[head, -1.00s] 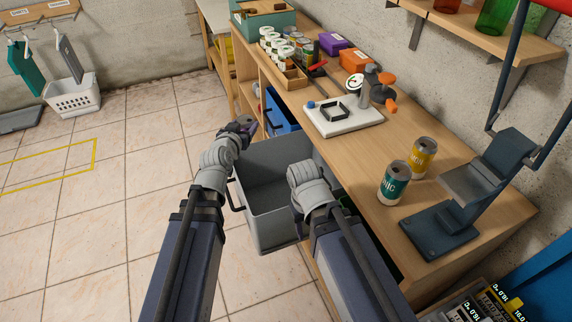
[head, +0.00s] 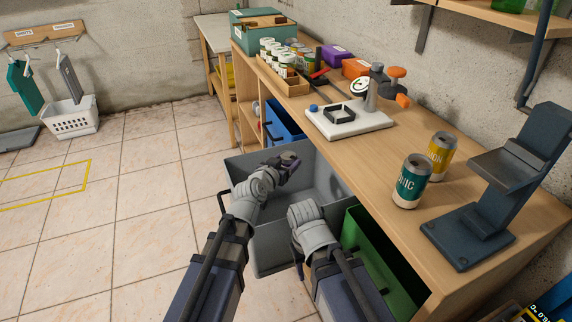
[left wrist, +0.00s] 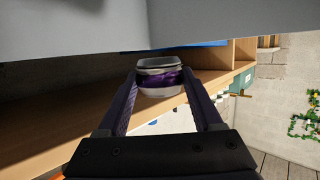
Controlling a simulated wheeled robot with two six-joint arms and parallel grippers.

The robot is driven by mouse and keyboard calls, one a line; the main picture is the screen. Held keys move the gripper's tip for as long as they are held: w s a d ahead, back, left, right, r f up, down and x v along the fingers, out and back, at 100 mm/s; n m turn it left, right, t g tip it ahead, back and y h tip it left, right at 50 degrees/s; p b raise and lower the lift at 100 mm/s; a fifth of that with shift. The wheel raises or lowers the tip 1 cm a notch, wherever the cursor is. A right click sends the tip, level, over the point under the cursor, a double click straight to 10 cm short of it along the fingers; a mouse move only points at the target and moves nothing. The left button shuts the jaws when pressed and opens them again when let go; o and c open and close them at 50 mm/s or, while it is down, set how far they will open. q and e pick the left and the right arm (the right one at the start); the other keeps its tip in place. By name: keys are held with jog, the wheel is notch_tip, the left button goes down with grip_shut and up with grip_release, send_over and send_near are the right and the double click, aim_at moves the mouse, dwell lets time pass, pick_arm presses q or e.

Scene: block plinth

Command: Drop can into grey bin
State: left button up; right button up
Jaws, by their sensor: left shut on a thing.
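My left gripper (head: 290,166) is shut on a can. In the left wrist view, the can (left wrist: 160,78) shows a silver end and a white and purple side between the two fingers (left wrist: 160,92). In the head view, this gripper and the can are over the open grey bin (head: 320,178), which is pulled out from the workbench. The bin's inside that shows looks empty; my arms hide part of it. My right arm reaches over the bin's near right part, and its fingers are hidden behind its wrist.
A teal can (head: 410,182) and a yellow can (head: 441,155) stand on the workbench (head: 370,155). A blue bin (head: 283,122) is behind the grey bin and a green bin (head: 375,262) is in front. A dark metal stand (head: 490,200) is at right.

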aim_at(286, 158)
pick_arm(q)
notch_tip(286, 158, down, 6)
jog(key=b, duration=0.6)
jog(key=o, duration=1.5)
notch_tip(286, 158, up, 10)
jog(key=p, duration=1)
